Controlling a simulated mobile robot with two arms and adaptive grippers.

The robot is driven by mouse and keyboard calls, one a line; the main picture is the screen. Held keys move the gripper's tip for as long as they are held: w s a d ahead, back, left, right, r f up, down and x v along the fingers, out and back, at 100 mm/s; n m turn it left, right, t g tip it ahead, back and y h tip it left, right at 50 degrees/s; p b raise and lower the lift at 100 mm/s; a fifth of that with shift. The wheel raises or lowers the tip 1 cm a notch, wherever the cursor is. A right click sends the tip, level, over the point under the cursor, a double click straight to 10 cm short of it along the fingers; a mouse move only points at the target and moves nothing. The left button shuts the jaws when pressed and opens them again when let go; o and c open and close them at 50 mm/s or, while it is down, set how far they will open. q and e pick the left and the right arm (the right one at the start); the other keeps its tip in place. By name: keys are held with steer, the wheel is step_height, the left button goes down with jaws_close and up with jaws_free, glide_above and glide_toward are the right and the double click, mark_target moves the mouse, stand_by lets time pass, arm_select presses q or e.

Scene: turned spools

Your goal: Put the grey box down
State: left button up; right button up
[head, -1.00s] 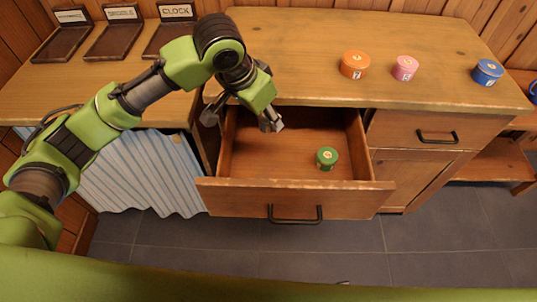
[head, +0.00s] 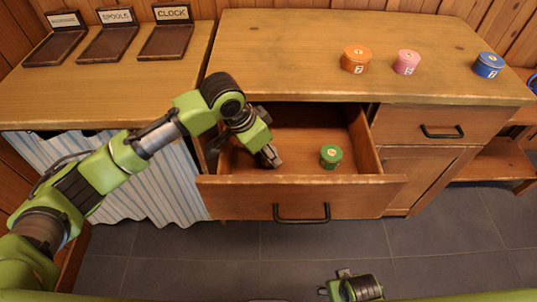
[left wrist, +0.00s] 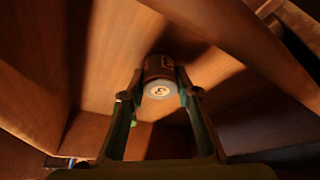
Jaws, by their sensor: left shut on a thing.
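My left gripper (head: 268,157) reaches down into the left part of the open drawer (head: 300,194). In the left wrist view its two fingers (left wrist: 160,92) are shut on the sides of a small round box (left wrist: 160,68), with a pale, marked disc on the end facing the camera. The box looks dark brownish-grey in the shadow. In the head view the gripper hides it. I cannot tell whether it touches the drawer floor. Part of my right arm's end (head: 350,287) shows at the bottom edge; its finger state is unclear.
A green round box (head: 330,156) stands in the drawer, right of my left gripper. Orange (head: 356,59), pink (head: 406,63) and blue (head: 488,66) boxes stand on the cabinet top. Three labelled dark trays (head: 165,42) stand at the back left.

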arm_select(q)
steer(key=shift+f, duration=0.3)
steer(key=shift+f, duration=0.1)
steer(key=o, duration=0.9)
